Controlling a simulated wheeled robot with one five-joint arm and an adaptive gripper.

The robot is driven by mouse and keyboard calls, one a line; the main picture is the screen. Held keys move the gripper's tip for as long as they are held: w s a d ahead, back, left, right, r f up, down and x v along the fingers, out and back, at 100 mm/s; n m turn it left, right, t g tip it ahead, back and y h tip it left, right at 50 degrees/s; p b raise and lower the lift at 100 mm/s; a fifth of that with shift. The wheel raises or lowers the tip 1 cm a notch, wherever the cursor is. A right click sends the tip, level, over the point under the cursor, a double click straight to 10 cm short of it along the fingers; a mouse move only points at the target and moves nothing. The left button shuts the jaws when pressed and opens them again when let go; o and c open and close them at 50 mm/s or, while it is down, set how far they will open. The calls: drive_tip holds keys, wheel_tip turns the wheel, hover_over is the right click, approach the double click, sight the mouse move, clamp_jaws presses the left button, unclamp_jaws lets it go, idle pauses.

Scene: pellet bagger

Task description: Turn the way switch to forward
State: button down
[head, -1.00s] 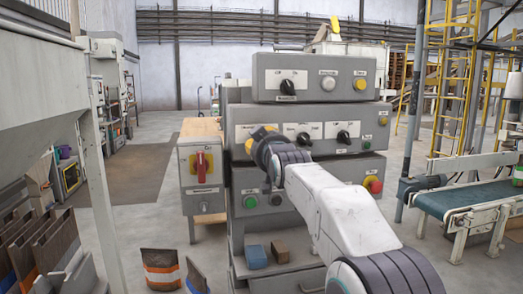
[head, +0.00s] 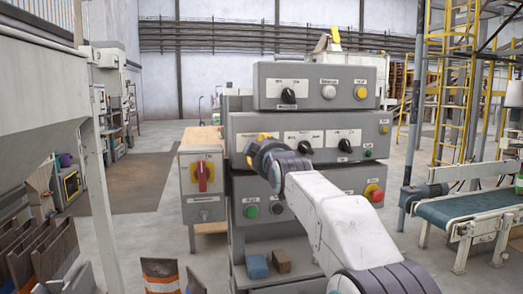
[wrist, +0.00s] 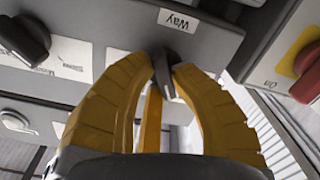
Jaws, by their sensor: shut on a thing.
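The way switch (wrist: 166,78) is a dark rotary knob under an upside-down "Way" label (wrist: 180,20) in the wrist view. The knob's bar looks slightly tilted in that view. In the head view my gripper (head: 259,143) is at the left end of the middle console panel (head: 375,122). There it hides the way switch, so its marked position cannot be read.
A red rotary handle on a yellow plate (head: 202,176) is on a box left of the console. A red emergency button (head: 374,193) is at the lower right. A blue block (head: 257,266) and a brown block (head: 281,260) lie on the shelf below.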

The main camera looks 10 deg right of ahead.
drive_tip(key=shift+r, duration=0.35)
drive_tip(key=c, duration=1.5)
unclamp_jaws()
drive_tip(key=o, duration=0.4)
drive_tip(key=shift+f, duration=0.25)
drive_tip(key=s, duration=1.2)
drive_tip(key=shift+s+a, duration=0.1)
